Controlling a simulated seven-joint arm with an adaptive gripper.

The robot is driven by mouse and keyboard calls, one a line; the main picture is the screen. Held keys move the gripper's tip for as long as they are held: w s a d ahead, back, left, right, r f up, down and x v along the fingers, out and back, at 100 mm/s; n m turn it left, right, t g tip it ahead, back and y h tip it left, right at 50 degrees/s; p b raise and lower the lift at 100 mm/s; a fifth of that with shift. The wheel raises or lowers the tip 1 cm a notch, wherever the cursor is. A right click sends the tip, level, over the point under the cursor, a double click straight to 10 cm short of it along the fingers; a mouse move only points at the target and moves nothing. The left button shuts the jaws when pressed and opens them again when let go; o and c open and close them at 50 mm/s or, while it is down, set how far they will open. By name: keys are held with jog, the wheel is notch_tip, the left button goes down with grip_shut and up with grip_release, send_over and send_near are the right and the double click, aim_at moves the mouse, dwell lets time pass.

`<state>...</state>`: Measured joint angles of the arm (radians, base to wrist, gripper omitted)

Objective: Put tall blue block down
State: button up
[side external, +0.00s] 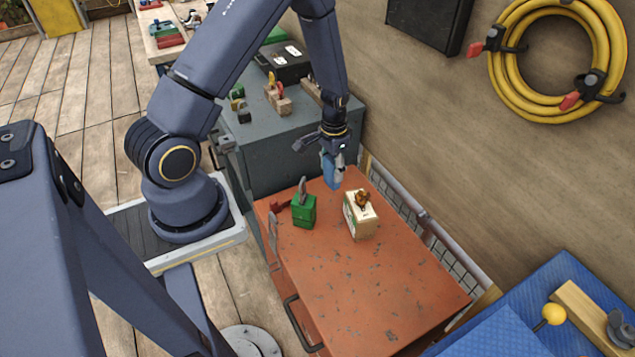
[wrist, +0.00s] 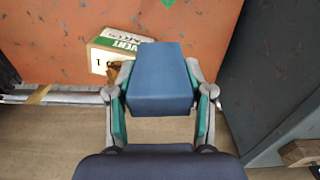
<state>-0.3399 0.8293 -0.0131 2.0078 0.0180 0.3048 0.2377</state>
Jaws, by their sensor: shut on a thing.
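The tall blue block (wrist: 160,80) is between the two fingers of my gripper (wrist: 160,110) in the wrist view, and both fingers press on its sides. In the side external view, my gripper (side external: 335,148) points down with the blue block (side external: 333,172) under it, near the far end of the orange cabinet top (side external: 380,275). I cannot tell whether the block touches the top or hangs just above it.
A cream box (side external: 360,217) with a small brown thing on it stands close by; it also shows in the wrist view (wrist: 118,50). A green block (side external: 304,212) stands to its left. A grey cabinet (side external: 290,140) with several items adjoins behind. The near orange top is clear.

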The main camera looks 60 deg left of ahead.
jog(key=w+a, duration=0.6)
jog(key=a, duration=0.3)
jog(key=shift+m, duration=0.4)
jog(key=shift+s+f, duration=0.15)
jog(key=shift+f, duration=6.75)
jog(key=shift+f, duration=0.15)
jog(key=o, duration=1.1)
jog(key=shift+o, duration=0.2)
